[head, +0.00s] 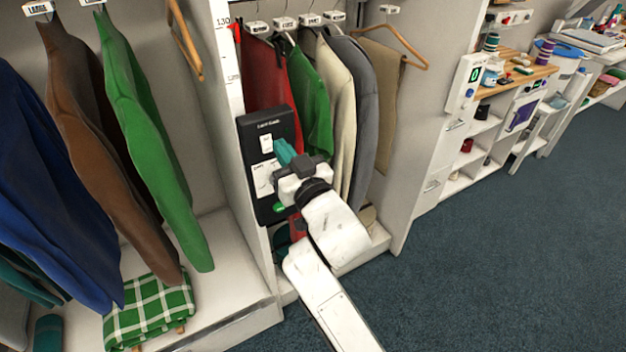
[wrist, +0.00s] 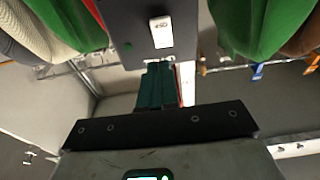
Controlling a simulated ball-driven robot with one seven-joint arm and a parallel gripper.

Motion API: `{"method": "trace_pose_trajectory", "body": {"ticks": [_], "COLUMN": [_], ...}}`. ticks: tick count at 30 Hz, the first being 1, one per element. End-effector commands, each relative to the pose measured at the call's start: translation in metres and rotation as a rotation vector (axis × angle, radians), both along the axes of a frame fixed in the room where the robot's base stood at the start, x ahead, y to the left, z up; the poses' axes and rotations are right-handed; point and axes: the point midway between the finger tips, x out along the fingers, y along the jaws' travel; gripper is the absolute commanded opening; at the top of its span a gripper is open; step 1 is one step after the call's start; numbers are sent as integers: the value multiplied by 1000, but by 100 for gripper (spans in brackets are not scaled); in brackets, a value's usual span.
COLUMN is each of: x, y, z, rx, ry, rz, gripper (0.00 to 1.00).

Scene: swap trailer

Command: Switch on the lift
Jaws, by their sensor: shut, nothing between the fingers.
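A black control panel (head: 262,185) is fixed upright on the end of the white partition, with small lettering too blurred to read surely. It has a white switch plate (head: 266,143) near the top, a larger white plate partly behind my gripper, and a green spot (head: 278,208) low down. My gripper (head: 281,148) has teal fingers, closed and empty, just in front of the panel's upper right part; contact cannot be told. In the wrist view the fingers (wrist: 157,70) point at the panel (wrist: 183,42), whose white switch (wrist: 161,31) lies just beyond the tips.
Clothes hang on both sides of the partition, with a green jacket (head: 150,140) on the left and a red one (head: 268,75) behind the panel. A folded green checked cloth (head: 150,308) lies at lower left. A white device (head: 464,84) hangs at right. Blue carpet (head: 480,260) is clear.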

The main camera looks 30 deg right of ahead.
Motion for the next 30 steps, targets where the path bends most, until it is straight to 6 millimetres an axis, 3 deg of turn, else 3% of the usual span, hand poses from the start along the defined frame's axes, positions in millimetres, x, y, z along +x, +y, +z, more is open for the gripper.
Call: {"method": "trace_pose_trajectory", "body": {"ticks": [2,11,21,30], "x": [0,-35,-85,-99], "y": [-1,-1,-1,-1], "z": [2,5,13,17], "rx": [0,0,0,0], "ry": [0,1,1,0], "rz": [-1,-1,0,0], "gripper": [0,0,0,0]}}
